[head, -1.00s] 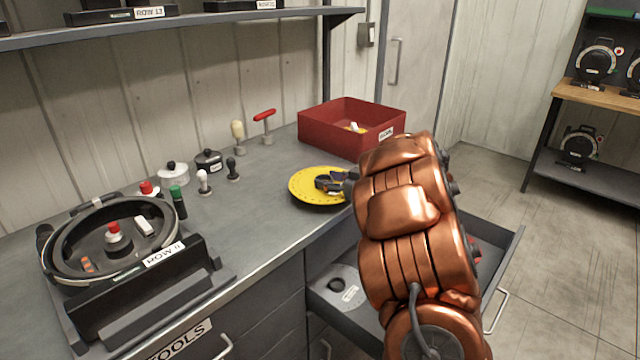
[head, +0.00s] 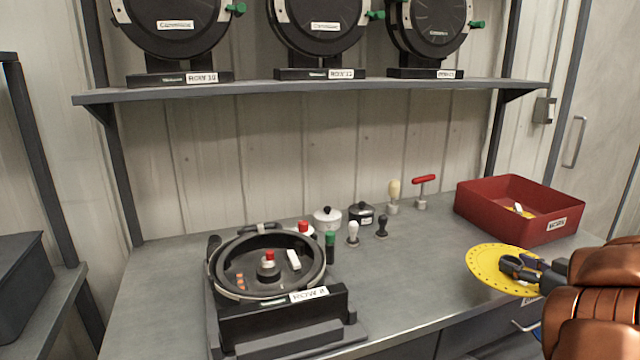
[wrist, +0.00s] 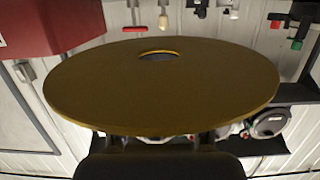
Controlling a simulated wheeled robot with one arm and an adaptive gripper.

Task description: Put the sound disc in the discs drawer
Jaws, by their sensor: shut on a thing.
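A flat yellow disc (head: 489,262) with small holes around its rim is held by my gripper (head: 513,270) above the right part of the bench, near its front edge. My gripper is shut on the disc at its middle-right part in the head view. In the wrist view the yellow disc (wrist: 160,95) fills most of the picture, with one round hole through it, and hides the fingertips. The discs drawer cannot be made out in the current head view; my arm covers the lower right.
A red bin (head: 520,208) stands behind the disc. Between stand several small tools and pots, including a red T-handle (head: 424,190). A shelf (head: 320,91) with round meters hangs above. The bench (head: 400,300) front middle is clear.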

